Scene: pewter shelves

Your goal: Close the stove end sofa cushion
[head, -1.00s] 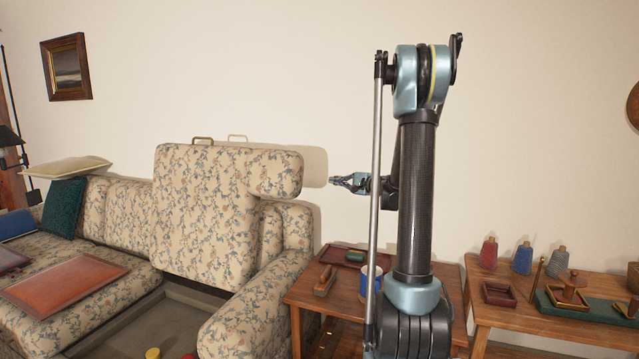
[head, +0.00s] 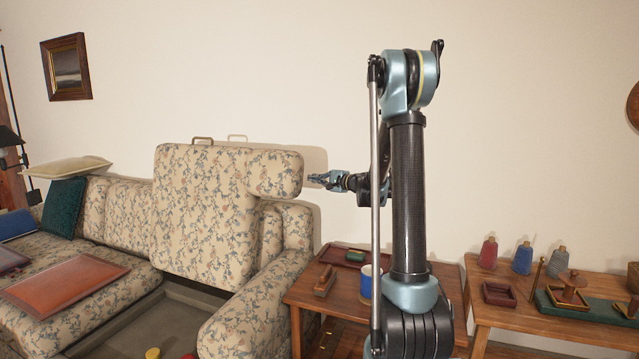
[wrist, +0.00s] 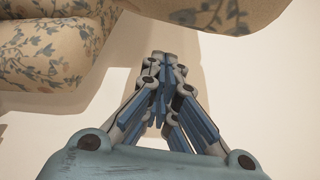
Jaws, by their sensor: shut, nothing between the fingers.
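The sofa cushion (head: 205,220) at the right end of the floral sofa stands raised and upright, with a handle (head: 203,140) on its top edge. Below it is an open storage space (head: 185,305) in the seat. My gripper (head: 311,180) is shut and empty, level with the upper right corner of the raised cushion and just right of it. In the wrist view my gripper (wrist: 162,65) has its fingers together, with floral upholstery (wrist: 50,45) close by at upper left. I cannot tell whether the fingertips touch the cushion.
The sofa arm (head: 260,315) stands right of the open space. A wooden side table (head: 330,290) with a blue mug (head: 366,282), a brush and a tray stands below my arm. A second table (head: 520,318) with cones of thread is at right. The wall is close behind.

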